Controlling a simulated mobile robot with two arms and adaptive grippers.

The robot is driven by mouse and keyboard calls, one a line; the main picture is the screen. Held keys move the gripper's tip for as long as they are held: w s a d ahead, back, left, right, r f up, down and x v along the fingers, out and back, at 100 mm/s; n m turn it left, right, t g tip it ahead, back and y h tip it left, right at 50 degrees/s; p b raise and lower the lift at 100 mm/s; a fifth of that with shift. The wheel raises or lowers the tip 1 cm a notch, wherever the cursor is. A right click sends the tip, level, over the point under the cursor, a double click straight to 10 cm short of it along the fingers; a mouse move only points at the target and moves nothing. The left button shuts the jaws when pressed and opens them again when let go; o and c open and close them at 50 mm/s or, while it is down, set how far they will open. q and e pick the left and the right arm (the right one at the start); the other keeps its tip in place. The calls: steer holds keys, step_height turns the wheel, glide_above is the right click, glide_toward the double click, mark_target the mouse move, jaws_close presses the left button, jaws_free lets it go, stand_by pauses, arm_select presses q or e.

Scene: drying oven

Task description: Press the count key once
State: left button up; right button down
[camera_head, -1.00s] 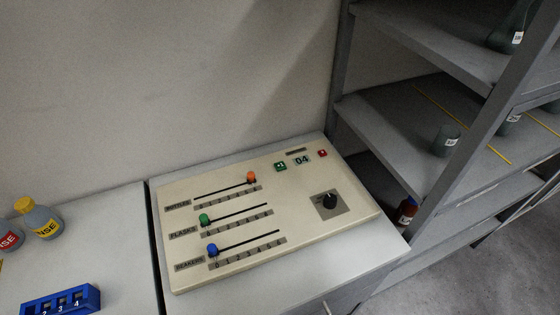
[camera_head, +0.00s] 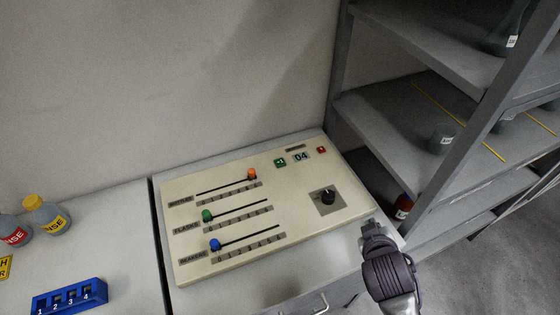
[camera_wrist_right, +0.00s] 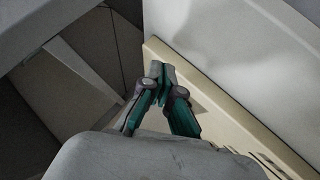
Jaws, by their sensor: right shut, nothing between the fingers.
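The beige control panel (camera_head: 300,235) lies on the grey cabinet. Its green key (camera_head: 280,162), marked with small white signs that look like "+1", sits near the back right, left of a display (camera_head: 301,156) reading 04. A small red key (camera_head: 321,149) is right of the display. My right gripper (camera_head: 372,228) is at the panel's front right corner, well away from the green key. In the right wrist view the gripper (camera_wrist_right: 158,70) has its fingertips together, empty, over the panel's edge (camera_wrist_right: 230,125). My left gripper is not in view.
The panel carries orange, green and blue sliders and a black knob (camera_head: 328,196). A shelf unit (camera_head: 400,110) with glassware stands at the right. Bottles (camera_head: 45,215) and a blue numbered rack (camera_head: 70,297) stand at the left. The wall is behind.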

steer(key=w+a+r+n+t+y, duration=0.1)
steer(key=w+a+r+n+t, duration=0.35)
steer(key=w+r, duration=0.2)
steer(key=w+a+r+n+t+y, duration=0.1)
steer(key=w+a+r+n+t, duration=0.25)
steer(key=w+r+n, duration=0.35)
steer(key=w+a+r+n+g+y, duration=0.1)
steer(key=a+r+n+g+y, duration=0.25)
steer(key=a+n+y, duration=0.6)
steer(key=a+r+n+g+y, duration=0.2)
steer(key=a+r+n+y, duration=0.2)
steer(key=a+n+y, duration=0.55)
steer(key=w+a+f+n+g+h, duration=0.1)
steer(key=w+f+n+g+h, duration=0.2)
steer(key=n, duration=0.4)
steer(key=w+a+f+n+g+h, duration=0.1)
steer(key=f+n+g+h, duration=0.1)
steer(key=f+n+h, duration=0.3)
steer(key=w+d+f+n+h, duration=0.4)
steer(key=d+h, duration=0.1)
steer(key=d, duration=0.2)
steer(key=shift+w+d+f, duration=0.15)
steer(key=shift+w+d, duration=0.1)
steer(key=shift+w, duration=0.15)
steer(key=shift+f, duration=0.2)
